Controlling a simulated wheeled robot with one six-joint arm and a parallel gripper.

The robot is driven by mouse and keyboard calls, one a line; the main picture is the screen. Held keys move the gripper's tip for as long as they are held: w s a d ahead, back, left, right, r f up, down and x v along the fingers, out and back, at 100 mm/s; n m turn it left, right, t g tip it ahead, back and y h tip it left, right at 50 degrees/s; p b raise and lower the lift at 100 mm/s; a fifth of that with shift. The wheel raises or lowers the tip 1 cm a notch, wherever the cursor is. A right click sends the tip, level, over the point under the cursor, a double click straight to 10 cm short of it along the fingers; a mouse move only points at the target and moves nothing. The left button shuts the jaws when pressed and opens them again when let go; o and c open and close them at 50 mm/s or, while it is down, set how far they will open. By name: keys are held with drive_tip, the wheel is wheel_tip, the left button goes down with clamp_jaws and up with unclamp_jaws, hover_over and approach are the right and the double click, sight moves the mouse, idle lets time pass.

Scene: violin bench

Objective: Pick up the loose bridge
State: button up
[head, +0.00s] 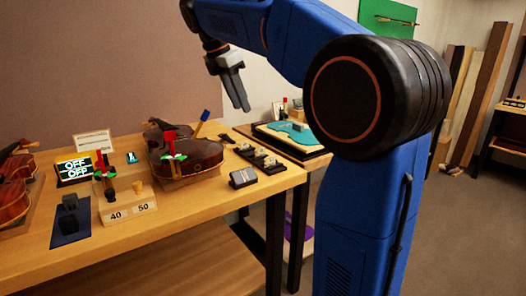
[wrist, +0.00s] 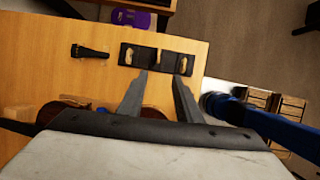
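A black holder (wrist: 137,50) with small pale wooden pieces lies on the bench in the wrist view. One pale piece (wrist: 129,60) is at its left and another (wrist: 183,65) at its right; they look like bridges, but I cannot tell which is the loose one. The holder also shows in the head view (head: 259,157), near the bench's right end. My gripper (wrist: 160,78) is open and empty, its fingertips apart below the holder in the wrist view. In the head view my gripper (head: 240,102) hangs above the bench, pointing down.
A violin (head: 190,157) lies left of the holder on the bench (head: 180,205). A dark block (head: 242,178) sits near the front edge. A slim black part (wrist: 90,51) lies beside the holder. A block marked 40 and 50 (head: 129,213) stands front left.

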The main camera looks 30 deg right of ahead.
hover_over(258, 149)
drive_tip(key=a, duration=0.2)
drive_tip(key=f, duration=1.1)
drive_tip(key=shift+s, duration=0.2)
drive_tip(key=shift+w+x, duration=0.2)
drive_tip(key=shift+x, duration=2.45)
drive_tip(key=shift+d, duration=0.15)
drive_tip(key=shift+c, duration=0.7)
clamp_jaws()
